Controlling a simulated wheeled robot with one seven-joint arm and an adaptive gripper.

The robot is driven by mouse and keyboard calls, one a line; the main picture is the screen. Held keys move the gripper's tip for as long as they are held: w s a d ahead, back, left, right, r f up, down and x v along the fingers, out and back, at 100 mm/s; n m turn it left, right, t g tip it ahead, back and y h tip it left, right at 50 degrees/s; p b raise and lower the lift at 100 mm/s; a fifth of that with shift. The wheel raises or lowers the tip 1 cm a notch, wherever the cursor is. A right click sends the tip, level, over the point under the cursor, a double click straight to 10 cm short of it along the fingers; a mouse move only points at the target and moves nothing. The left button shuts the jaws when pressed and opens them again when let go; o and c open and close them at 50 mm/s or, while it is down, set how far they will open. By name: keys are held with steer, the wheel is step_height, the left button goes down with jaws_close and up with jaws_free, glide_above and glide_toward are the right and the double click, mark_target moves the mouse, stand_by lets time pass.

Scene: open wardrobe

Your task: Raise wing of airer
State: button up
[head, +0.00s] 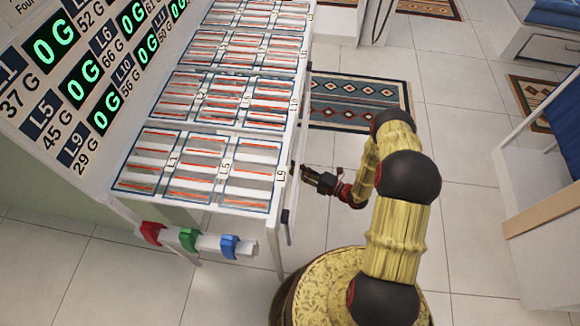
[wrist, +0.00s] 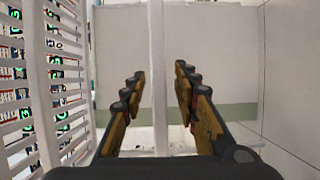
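The white airer (head: 250,130) fills the upper middle of the head view, its top covered with labelled panels with red-orange lines. A narrow white frame hangs down along its right side, seen nearly edge-on; it looks like the wing (head: 292,190). My gripper (head: 322,181) is just right of this side. In the wrist view my gripper (wrist: 160,95) is open, with a finger on either side of a white upright bar (wrist: 157,50). I cannot tell how deep the bar lies between the fingers. White slats (wrist: 65,80) run along the left of the wrist view.
Red (head: 151,233), green (head: 188,239) and blue (head: 229,245) clips sit on a bar at the airer's near end. A display board (head: 85,75) stands left. Patterned rugs (head: 360,103) lie on the tiled floor. Open floor (head: 470,200) lies right of my arm.

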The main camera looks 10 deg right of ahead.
steer(key=shift+b+x, duration=0.35)
steer(key=shift+x, duration=1.05)
steer(key=shift+c, duration=0.7)
jaws_close()
